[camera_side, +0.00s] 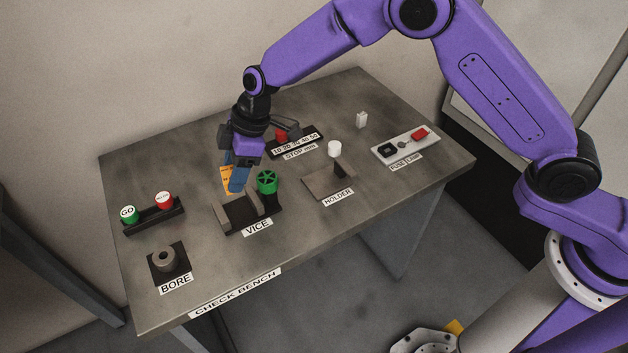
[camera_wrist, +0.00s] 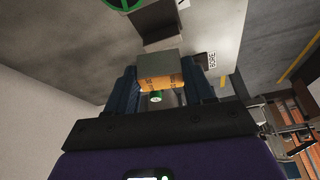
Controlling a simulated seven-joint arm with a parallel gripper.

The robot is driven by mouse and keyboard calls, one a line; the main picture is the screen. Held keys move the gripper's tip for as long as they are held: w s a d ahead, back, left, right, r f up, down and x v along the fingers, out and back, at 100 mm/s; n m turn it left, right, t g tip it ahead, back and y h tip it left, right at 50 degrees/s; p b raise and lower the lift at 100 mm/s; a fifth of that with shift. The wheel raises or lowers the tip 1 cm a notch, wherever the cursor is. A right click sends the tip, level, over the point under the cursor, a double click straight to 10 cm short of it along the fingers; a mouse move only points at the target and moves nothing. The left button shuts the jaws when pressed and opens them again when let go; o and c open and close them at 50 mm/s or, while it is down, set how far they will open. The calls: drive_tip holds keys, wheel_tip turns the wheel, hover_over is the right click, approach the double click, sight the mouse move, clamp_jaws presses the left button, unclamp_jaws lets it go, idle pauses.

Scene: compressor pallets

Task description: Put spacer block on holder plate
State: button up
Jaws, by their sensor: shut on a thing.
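The spacer block (camera_wrist: 159,66), grey with an orange printed face, is between my gripper's two blue fingers in the wrist view. My gripper (camera_side: 237,184) is shut on it, above the bench just behind and left of the vice. In the side view an orange face (camera_side: 226,178) shows beside the fingers; most of the block is hidden by them. The holder plate (camera_side: 322,183) is a flat brown-grey plate with a low upright wall at its right, labelled HOLDER. It lies to the right of my gripper, and its top is bare.
A white cylinder (camera_side: 334,149) stands behind the plate. The stop unit (camera_side: 297,142) is at the back. GO and red buttons (camera_side: 164,200) and the bore fixture (camera_side: 167,263) are left.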

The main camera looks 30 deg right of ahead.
drive_tip(key=s+d+r+n+g+h, duration=0.15)
drive_tip(key=s+d+n+h, duration=0.4)
drive_tip(key=d+n, duration=0.9)
drive_tip(key=s+d+r+n+g+h, duration=0.1)
drive_tip(key=s+d+r+n+h, duration=0.15)
drive_tip(key=s+d+n, duration=1.2)
drive_tip(key=n, duration=0.5)
hover_over(324, 182)
drive_tip(key=a, duration=0.2)
drive_tip(key=shift+h, duration=0.3)
drive_tip(key=f, duration=1)
drive_tip(key=shift+w+d+f, duration=0.15)
drive_tip(key=shift+w+d, duration=0.05)
drive_tip(key=shift+w+f, duration=0.1)
drive_tip(key=shift+f, duration=1.6)
drive_tip(key=shift+f, duration=0.1)
